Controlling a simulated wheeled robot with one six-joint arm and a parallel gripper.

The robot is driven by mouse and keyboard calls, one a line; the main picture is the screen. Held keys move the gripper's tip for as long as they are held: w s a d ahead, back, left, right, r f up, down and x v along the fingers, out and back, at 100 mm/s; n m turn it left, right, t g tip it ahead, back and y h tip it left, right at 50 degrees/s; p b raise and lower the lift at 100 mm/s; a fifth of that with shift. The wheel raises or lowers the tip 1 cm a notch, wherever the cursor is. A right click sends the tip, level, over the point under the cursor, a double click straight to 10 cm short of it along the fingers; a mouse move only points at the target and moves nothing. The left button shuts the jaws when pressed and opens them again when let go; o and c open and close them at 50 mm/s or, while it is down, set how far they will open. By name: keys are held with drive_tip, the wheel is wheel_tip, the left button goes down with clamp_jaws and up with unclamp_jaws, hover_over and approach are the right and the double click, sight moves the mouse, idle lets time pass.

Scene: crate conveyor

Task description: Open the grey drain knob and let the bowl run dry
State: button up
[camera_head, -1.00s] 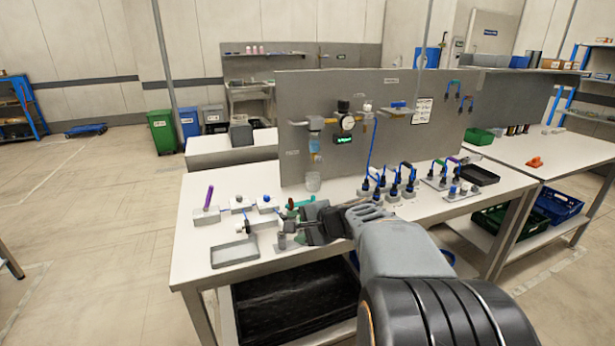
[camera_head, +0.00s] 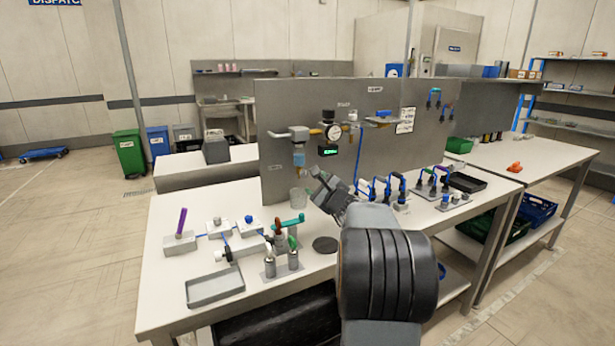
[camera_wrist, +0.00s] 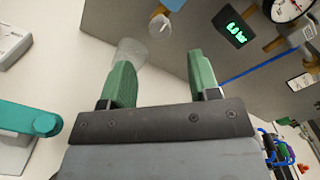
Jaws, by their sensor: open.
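The filter bowl (camera_head: 298,159) hangs under the pipe fitting on the grey panel, with an amber-coloured part showing. In the wrist view a pale round part (camera_wrist: 160,26) shows ahead between my fingers, seemingly the bowl's underside. I cannot make out the grey drain knob clearly there. A clear cup (camera_head: 299,197) stands on the bench below the bowl; it also shows in the wrist view (camera_wrist: 130,51), partly behind the left finger. My gripper (camera_head: 317,184) is open and empty, below and to the right of the bowl, apart from it. Its green fingers (camera_wrist: 160,68) are spread.
A pressure gauge (camera_head: 333,132) and a green display (camera_head: 328,151) sit on the panel right of the bowl. A teal-handled valve (camera_head: 290,221), small fixtures and a grey tray (camera_head: 215,287) occupy the bench's left. Blue-cabled plugs (camera_head: 388,190) stand at the right.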

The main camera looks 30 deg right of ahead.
sight(306, 175)
drive_tip(key=w, duration=0.5)
drive_tip(key=w+d+p, duration=0.1)
drive_tip(key=w, duration=0.1)
drive_tip(key=shift+w, duration=0.25)
drive_tip(key=c, duration=0.9)
